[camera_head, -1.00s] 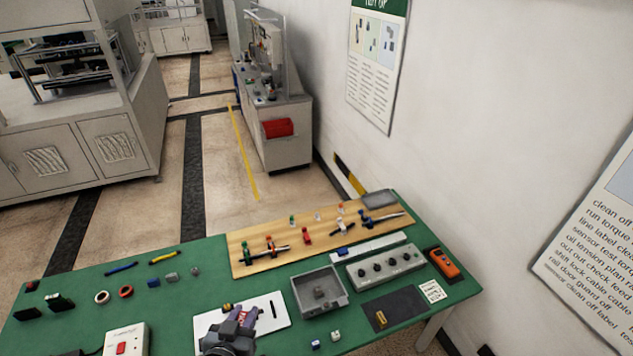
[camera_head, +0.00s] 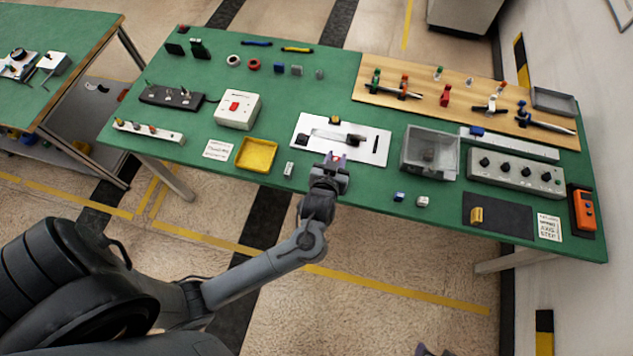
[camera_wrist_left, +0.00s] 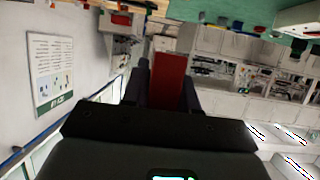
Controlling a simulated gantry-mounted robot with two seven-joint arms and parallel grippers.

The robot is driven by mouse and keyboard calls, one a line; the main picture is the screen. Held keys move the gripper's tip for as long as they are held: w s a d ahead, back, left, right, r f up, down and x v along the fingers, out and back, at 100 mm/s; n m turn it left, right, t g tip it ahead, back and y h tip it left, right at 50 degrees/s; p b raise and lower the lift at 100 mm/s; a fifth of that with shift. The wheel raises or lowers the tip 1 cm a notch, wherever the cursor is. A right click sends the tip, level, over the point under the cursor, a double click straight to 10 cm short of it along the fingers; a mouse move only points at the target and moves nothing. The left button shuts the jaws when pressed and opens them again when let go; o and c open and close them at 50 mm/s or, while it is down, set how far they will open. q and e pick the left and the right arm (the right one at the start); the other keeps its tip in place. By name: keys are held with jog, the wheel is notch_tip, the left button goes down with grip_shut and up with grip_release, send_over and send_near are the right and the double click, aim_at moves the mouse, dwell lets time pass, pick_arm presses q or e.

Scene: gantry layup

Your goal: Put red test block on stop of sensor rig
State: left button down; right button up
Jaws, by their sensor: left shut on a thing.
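The red test block (camera_wrist_left: 170,80) shows in the left wrist view, upright between the fingers of my left gripper (camera_wrist_left: 166,88). In the head view my left gripper (camera_head: 333,162) is shut on it at the near edge of a white plate; only a small reddish bit shows between the fingertips. The white plate (camera_head: 370,153), which looks like the sensor rig, carries a grey bar and a small yellow and black part (camera_head: 334,120). I cannot clearly make out the stop. My right gripper is not in view.
Right of the plate stands a grey open box (camera_head: 408,168); left of it are a yellow tray (camera_head: 256,154) and a white box with a red switch (camera_head: 237,110). A wooden board (camera_head: 460,92) with clamps lies behind. Small blocks lie near the front edge.

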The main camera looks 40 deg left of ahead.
pick_arm(q)
jog(key=d+f+b, duration=0.3)
jog(key=f+b, duration=0.2)
jog(key=f, duration=0.4)
jog(key=shift+s+d+y+b, duration=0.25)
jog(key=shift+y+b, duration=0.05)
jog(key=shift+b, duration=0.05)
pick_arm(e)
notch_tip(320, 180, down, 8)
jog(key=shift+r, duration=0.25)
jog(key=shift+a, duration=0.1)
pick_arm(q)
jog(key=a+f, duration=0.2)
jog(key=a, duration=0.1)
jog(key=w+a+f, duration=0.1)
jog(key=a+f, duration=0.1)
jog(key=a, duration=0.2)
jog(key=w+a+f+b, duration=0.1)
jog(key=a+f, duration=0.2)
jog(key=a, duration=0.1)
jog(key=shift+w+a, duration=0.15)
jog(key=shift+a, duration=0.1)
jog(key=shift+f, duration=1.7)
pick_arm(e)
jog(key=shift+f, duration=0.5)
pick_arm(q)
jog(key=shift+f, duration=0.15)
